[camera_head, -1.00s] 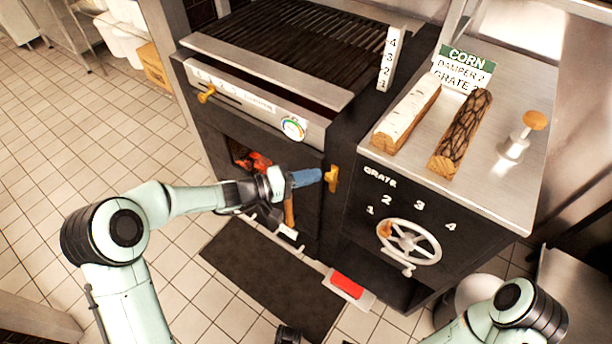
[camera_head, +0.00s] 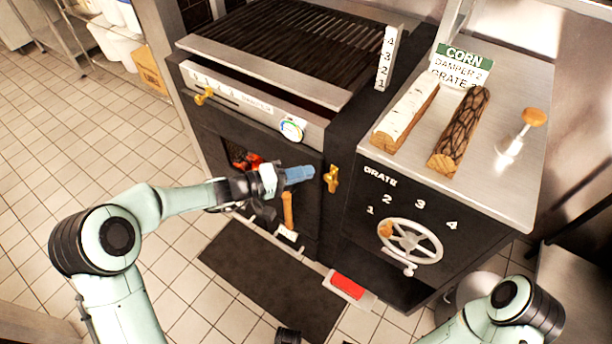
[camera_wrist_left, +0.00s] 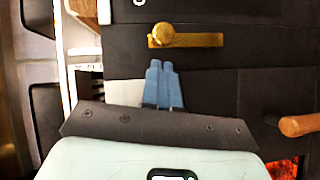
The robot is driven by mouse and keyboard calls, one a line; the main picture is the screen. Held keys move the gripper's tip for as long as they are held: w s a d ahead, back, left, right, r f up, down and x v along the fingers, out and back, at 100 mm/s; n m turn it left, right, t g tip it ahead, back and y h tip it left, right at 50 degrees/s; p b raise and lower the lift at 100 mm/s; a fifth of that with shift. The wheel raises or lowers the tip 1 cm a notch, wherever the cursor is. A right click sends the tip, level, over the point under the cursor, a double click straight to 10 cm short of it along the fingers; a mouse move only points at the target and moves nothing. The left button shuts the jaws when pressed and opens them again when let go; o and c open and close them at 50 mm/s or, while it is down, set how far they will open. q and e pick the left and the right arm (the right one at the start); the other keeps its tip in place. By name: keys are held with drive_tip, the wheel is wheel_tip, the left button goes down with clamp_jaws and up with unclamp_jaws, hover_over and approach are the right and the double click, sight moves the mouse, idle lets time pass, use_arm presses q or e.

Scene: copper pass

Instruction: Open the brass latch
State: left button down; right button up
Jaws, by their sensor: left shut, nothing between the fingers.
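The brass latch (camera_head: 331,179) is on the dark front of the grill, at the right edge of the firebox door (camera_head: 305,212). It looks upright in the head view. In the left wrist view the latch (camera_wrist_left: 190,40) is a flat brass bar with a round knob near one end. My left gripper (camera_head: 312,173) has blue fingers, shut and empty, just left of the latch with a small gap. In the left wrist view its fingertips (camera_wrist_left: 161,64) sit just below the knob end of the bar.
A wooden door handle (camera_head: 287,210) is below my left gripper. The grate wheel (camera_head: 410,241) is to the right. Two logs, one pale (camera_head: 406,115) and one dark (camera_head: 460,132), lie on the steel top. A dark mat (camera_head: 270,278) covers the floor in front.

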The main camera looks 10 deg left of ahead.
use_arm(q)
drive_tip(key=w+v, duration=0.1)
drive_tip(key=v, duration=1)
drive_tip(key=shift+a, duration=0.4)
use_arm(e)
drive_tip(key=shift+s+a+r, duration=0.25)
drive_tip(key=shift+a, duration=0.3)
use_arm(q)
drive_tip(key=shift+s+f, duration=0.1)
drive_tip(key=shift+f, duration=0.05)
drive_tip(key=s+d+f+n+g+y+p, duration=0.1)
drive_tip(key=s+d+f+g+y+p, duration=0.2)
drive_tip(key=s+f, duration=0.45)
drive_tip(key=s+d+f+n+g+y+p, duration=0.1)
drive_tip(key=s+d+f+g+p, duration=0.3)
drive_tip(key=f, duration=0.6)
drive_tip(key=s+d+f+m+g+y+p, duration=0.1)
drive_tip(key=s+f+y+p, duration=0.2)
drive_tip(key=s, duration=0.6)
drive_tip(key=s+d+f+m+g+y+p, duration=0.1)
drive_tip(key=s+f+m+g+y+p, duration=0.1)
drive_tip(key=s, duration=0.7)
drive_tip(key=shift+d+f+g+y+p, duration=0.15)
drive_tip(key=shift+f+g+y+p, duration=0.15)
drive_tip(key=shift+f+y+p, duration=0.65)
use_arm(e)
wheel_tip(320, 180, up, 13)
drive_tip(key=g, duration=0.1)
drive_tip(key=shift+s+a, duration=0.15)
